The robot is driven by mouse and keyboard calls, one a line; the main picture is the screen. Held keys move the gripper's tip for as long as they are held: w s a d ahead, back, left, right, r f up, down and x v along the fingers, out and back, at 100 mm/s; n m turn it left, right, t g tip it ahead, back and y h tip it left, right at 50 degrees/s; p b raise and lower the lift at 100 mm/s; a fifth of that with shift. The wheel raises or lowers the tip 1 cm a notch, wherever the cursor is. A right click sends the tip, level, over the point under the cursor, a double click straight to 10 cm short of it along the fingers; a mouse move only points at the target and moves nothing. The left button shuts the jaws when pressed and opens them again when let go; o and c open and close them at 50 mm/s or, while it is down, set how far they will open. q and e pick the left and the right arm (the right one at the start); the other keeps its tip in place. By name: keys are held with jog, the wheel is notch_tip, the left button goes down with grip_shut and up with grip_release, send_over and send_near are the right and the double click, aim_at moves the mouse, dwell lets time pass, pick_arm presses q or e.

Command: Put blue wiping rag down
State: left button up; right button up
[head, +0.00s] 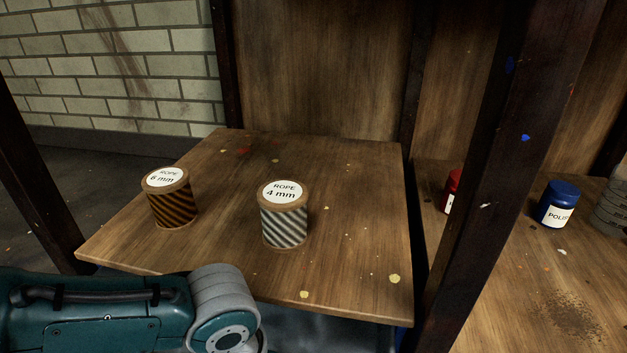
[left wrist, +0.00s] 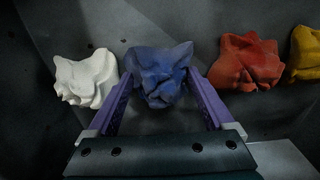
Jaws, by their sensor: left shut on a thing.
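In the left wrist view, a crumpled blue wiping rag (left wrist: 160,75) sits between the two purple fingers of my left gripper (left wrist: 160,90). The gripper is shut on the rag. Dark grey surface lies behind and around it; I cannot tell whether the rag touches that surface. In the head view my teal left arm comes in at the lower left, and neither its gripper nor the rag shows there. My right gripper is in neither view.
A white rag (left wrist: 86,77) lies left of the blue one, a red rag (left wrist: 247,62) and a yellow rag (left wrist: 307,52) right. A wooden shelf (head: 350,270) holds a brown-striped rope spool (head: 172,205) and a grey-striped one (head: 285,225). A dark post (head: 490,170) stands right, before a blue jar (head: 558,198).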

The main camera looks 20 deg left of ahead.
pick_arm(q)
jog(key=o, duration=1.2)
jog(key=shift+o, duration=0.2)
notch_tip(320, 180, up, 12)
jog(key=p, duration=1.1)
jog(key=s+d+r+m+t+h, duration=0.1)
jog(key=s+d+r+m+h, duration=0.1)
jog(key=s+d+r+m, duration=0.35)
jog(key=s+a+r+t+y, duration=0.1)
jog(key=s+a+r+t, duration=0.1)
jog(key=a+r, duration=0.4)
notch_tip(320, 180, up, 5)
jog(key=shift+s+a+f+n+t+y, duration=0.2)
jog(key=shift+s+a+n+t+y, duration=0.15)
jog(key=shift+s, duration=0.25)
